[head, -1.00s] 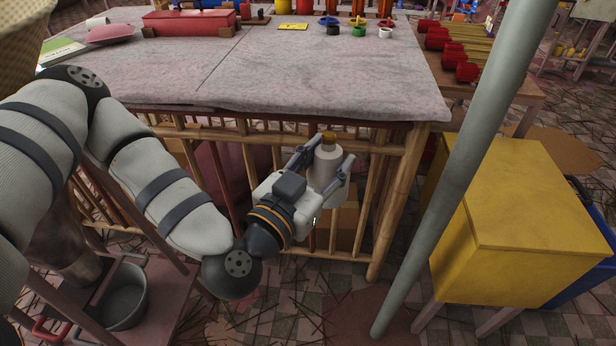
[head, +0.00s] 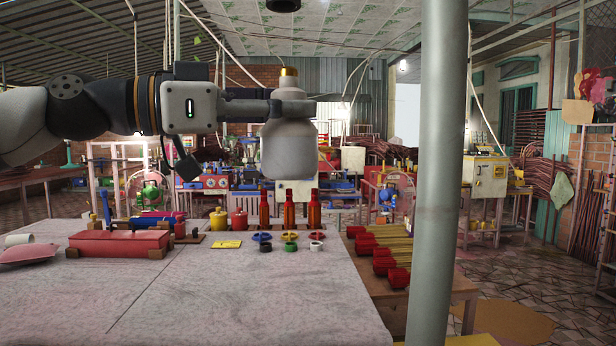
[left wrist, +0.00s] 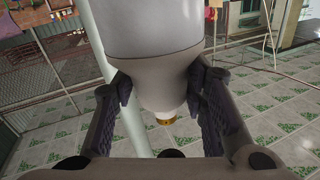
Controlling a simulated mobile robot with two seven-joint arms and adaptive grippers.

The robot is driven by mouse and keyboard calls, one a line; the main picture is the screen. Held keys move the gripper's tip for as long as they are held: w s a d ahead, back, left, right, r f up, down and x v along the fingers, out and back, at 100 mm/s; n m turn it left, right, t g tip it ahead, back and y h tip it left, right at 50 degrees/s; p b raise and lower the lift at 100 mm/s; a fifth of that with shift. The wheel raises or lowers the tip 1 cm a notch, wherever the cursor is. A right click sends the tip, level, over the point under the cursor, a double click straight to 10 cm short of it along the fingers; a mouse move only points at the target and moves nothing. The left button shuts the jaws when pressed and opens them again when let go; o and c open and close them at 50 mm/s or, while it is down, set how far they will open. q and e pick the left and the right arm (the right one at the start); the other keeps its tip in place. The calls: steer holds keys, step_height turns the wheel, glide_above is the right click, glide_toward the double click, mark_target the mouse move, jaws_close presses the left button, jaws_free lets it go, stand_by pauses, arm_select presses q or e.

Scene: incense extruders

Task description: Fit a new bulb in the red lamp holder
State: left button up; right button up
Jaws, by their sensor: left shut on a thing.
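A large whitish bulb (head: 289,147) with a gold cap at its top is upright in the air above the table's far part in the head view. My left gripper (head: 291,107) comes in from the left and is shut around the bulb's neck, just below the cap. In the left wrist view the bulb (left wrist: 152,35) sits between both fingers of the gripper (left wrist: 160,88). A dark round fitting (head: 283,5) shows at the head view's top edge, above the cap and apart from it. I cannot make out red on it. My right gripper is out of view.
A grey pole (head: 437,180) stands upright right of the bulb. The cloth-covered table (head: 190,300) carries a red box (head: 118,243), several bottles (head: 289,210) and small coloured rings. Red-ended rolls (head: 385,264) lie on a side table. The air around the bulb looks clear.

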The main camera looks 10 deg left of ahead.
arm_select(q)
steer(key=shift+s+a+r, duration=0.2)
steer(key=shift+s+r, duration=0.2)
steer(key=shift+r, duration=0.2)
steer(key=shift+w+r, duration=0.1)
steer(key=shift+r, duration=1.9)
steer(key=shift+r, duration=1.6)
steer(key=shift+r+n+t+y, duration=0.1)
steer(key=shift+n+t+y, duration=0.3)
steer(key=shift+n+t+y, duration=0.4)
steer(key=shift+n+t, duration=0.1)
steer(key=shift+t, duration=0.2)
steer(key=shift+r+n+t+y, duration=0.1)
steer(key=shift+n+t+y, duration=0.4)
